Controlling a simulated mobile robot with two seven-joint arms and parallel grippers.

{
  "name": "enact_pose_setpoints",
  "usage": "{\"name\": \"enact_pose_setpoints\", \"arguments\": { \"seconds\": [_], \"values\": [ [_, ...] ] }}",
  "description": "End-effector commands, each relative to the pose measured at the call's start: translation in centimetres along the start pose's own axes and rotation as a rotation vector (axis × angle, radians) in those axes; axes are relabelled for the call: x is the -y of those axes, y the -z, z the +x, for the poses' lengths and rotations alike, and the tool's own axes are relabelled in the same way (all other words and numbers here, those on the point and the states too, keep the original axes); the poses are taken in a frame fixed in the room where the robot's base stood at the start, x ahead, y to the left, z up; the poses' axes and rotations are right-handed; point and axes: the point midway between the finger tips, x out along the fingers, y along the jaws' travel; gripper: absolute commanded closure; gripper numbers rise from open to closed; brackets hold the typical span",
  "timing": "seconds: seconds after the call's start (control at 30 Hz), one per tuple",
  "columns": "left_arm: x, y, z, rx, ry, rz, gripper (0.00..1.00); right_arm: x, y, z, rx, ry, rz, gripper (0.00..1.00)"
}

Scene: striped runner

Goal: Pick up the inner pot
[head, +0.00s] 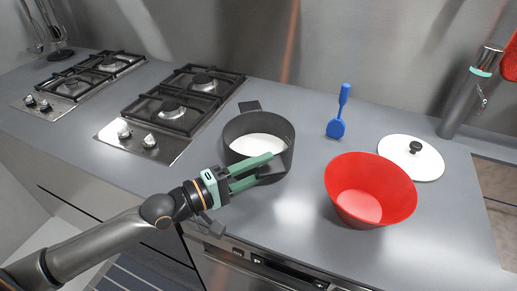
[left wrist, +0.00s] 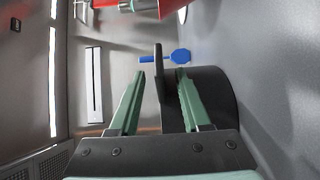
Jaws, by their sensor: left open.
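The inner pot (head: 247,125) is a dark round pot standing on the grey counter, with a white surface visible inside. One flat handle is at its back; a second dark tab rises at its near right side. My left gripper (head: 263,168) has green fingers and reaches in from the left over the pot's near side. It is open. In the left wrist view the dark tab (left wrist: 160,90) stands between the open fingers of the left gripper (left wrist: 160,74), and the pot wall (left wrist: 222,95) curves behind the right finger. I cannot tell whether either finger touches. My right gripper is not in view.
A red bowl (head: 372,180) stands right of the pot. A blue spatula (head: 338,114) and a white lid (head: 424,160) with a black knob lie behind. Two gas hobs (head: 172,112) are at left. A faucet (head: 463,100) stands at right. Counter between pot and bowl is clear.

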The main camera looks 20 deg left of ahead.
Motion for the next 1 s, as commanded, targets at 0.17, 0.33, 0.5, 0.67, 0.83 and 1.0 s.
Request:
{"name": "enact_pose_setpoints", "arguments": {
  "seconds": [0.17, 0.33, 0.5, 0.67, 0.83, 1.0],
  "values": [
    [-0.1, 0.2, 2.4, -0.001, -0.005, -0.001, 0.53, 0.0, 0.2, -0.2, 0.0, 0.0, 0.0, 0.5],
    [0.0, 0.2, 3.7, 0.0, -0.001, 0.001, 0.53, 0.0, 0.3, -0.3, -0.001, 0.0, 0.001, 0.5],
    [0.1, 0.2, 3.9, 0.0, 0.001, 0.001, 0.53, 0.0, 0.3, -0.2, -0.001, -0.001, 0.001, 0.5],
    [0.1, 0.2, 3.8, 0.0, 0.0, 0.001, 0.6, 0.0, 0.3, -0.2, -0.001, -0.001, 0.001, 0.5],
    [0.1, 0.2, 3.8, 0.0, 0.0, 0.001, 0.8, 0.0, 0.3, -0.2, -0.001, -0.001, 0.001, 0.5],
    [0.1, 0.2, 3.8, 0.0, 0.0, 0.001, 0.99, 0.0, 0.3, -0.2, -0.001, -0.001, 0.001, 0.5]
  ]
}}
